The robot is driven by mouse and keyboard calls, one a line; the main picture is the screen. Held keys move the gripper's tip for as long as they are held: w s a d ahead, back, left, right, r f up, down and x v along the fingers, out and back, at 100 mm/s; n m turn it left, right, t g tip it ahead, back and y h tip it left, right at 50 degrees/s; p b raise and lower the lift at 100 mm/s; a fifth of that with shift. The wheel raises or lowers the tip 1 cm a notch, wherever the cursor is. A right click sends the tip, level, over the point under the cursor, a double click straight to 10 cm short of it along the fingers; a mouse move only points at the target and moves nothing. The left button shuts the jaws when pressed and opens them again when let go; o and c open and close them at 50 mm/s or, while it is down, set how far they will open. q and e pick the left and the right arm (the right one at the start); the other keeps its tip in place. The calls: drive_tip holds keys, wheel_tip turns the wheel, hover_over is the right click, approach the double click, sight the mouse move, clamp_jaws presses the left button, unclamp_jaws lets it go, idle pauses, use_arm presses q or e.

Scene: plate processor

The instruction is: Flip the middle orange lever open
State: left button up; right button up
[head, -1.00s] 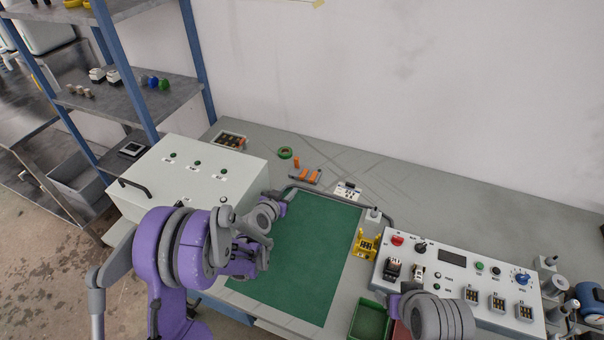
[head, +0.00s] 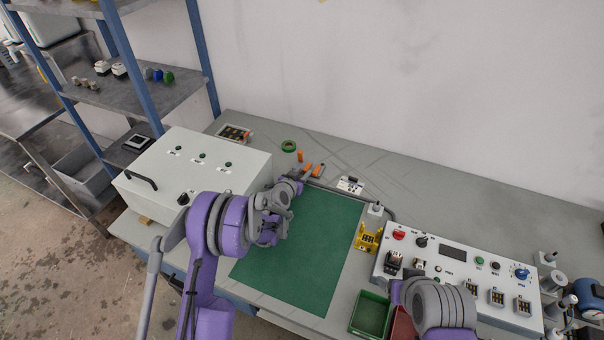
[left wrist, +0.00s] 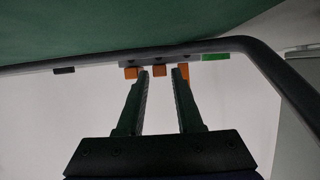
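Three orange levers sit in a row on a grey strip. In the left wrist view, the middle orange lever (left wrist: 159,71) shows between my left gripper's fingertips (left wrist: 160,73), with a gap on each side. Another orange lever (left wrist: 131,72) is at the left finger's tip, and the third (left wrist: 184,73) is partly behind the right finger. The fingers are apart and hold nothing. In the head view, small orange pieces (head: 318,170) show behind my left gripper (head: 300,177), which partly hides the strip. My right arm shows at lower right, but its fingers do not.
The green mat (head: 305,250) is clear. A dark curved bar (head: 345,194) runs along its back edge. A white box (head: 200,180) stands left, and a control panel (head: 455,290) stands right. A green ring (head: 289,146) lies beyond the levers.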

sight(305, 170)
use_arm(q)
clamp_jaws()
use_arm(e)
drive_tip(key=shift+s+f, duration=0.1)
drive_tip(key=shift+f, duration=0.05)
use_arm(q)
drive_tip(key=shift+r+g+b, duration=0.25)
drive_tip(key=shift+g+b, duration=0.1)
drive_tip(key=shift+g, duration=0.05)
drive_tip(key=shift+w+d+r+g+y, duration=0.1)
drive_tip(key=shift+w+r+g+y, duration=0.15)
drive_tip(key=shift+r+g, duration=0.3)
drive_tip(key=shift+w+d+r+g+y, duration=0.1)
drive_tip(key=shift+w+r+g+y, duration=0.2)
drive_tip(key=shift+g, duration=0.25)
drive_tip(key=shift+w+r+g+y, duration=0.1)
drive_tip(key=shift+r+g+y, duration=0.05)
drive_tip(key=shift+r+g, duration=0.3)
drive_tip(key=shift+w+d+r+g+y, duration=0.1)
drive_tip(key=shift+w+r+g+y, duration=0.15)
drive_tip(key=shift+g, duration=0.45)
drive_tip(key=shift+w+d+r+g+y, duration=0.15)
drive_tip(key=shift+w+r+g, duration=0.1)
drive_tip(key=shift+g, duration=0.4)
drive_tip(key=shift+a, duration=0.1)
